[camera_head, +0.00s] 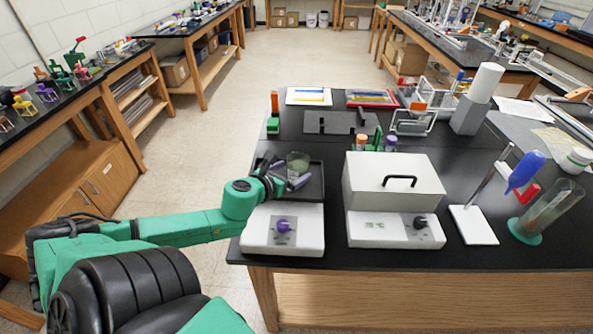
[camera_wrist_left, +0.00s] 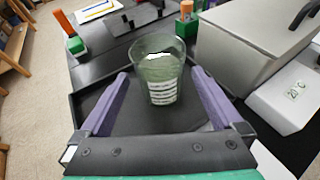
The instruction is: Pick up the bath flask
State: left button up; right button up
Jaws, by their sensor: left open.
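A greenish clear glass vessel, which I take for the bath flask (camera_head: 298,161), stands in a shallow black tray (camera_head: 316,190) behind the left white hotplate unit. It also shows in the left wrist view (camera_wrist_left: 160,72), upright, with white markings on its side. My left gripper (camera_head: 287,173) is open at the near side of the vessel. In the left wrist view its two purple fingers (camera_wrist_left: 160,78) point toward the vessel, one on each side, with a small gap showing on both sides. My right gripper is not in view.
The white unit with the purple knob (camera_head: 283,229) stands in front of the tray. A lidded white box (camera_head: 394,187) with a black handle stands close on the right. An orange-and-green item (camera_head: 273,112) and a dark grey plate (camera_head: 336,122) lie behind the tray.

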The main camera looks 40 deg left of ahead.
pick_arm(q)
jog(key=x, duration=0.4)
jog(key=shift+w, duration=0.25)
jog(key=shift+b+x, duration=0.3)
jog(key=shift+x, duration=0.55)
jog(key=shift+w+a+f, duration=0.15)
jog(key=shift+w+f, duration=0.1)
jog(key=shift+w, duration=0.25)
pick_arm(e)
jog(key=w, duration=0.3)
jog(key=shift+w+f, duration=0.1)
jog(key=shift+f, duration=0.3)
pick_arm(q)
jog(key=shift+s, duration=0.1)
jog(key=c, duration=1.4)
jog(key=shift+c, duration=0.8)
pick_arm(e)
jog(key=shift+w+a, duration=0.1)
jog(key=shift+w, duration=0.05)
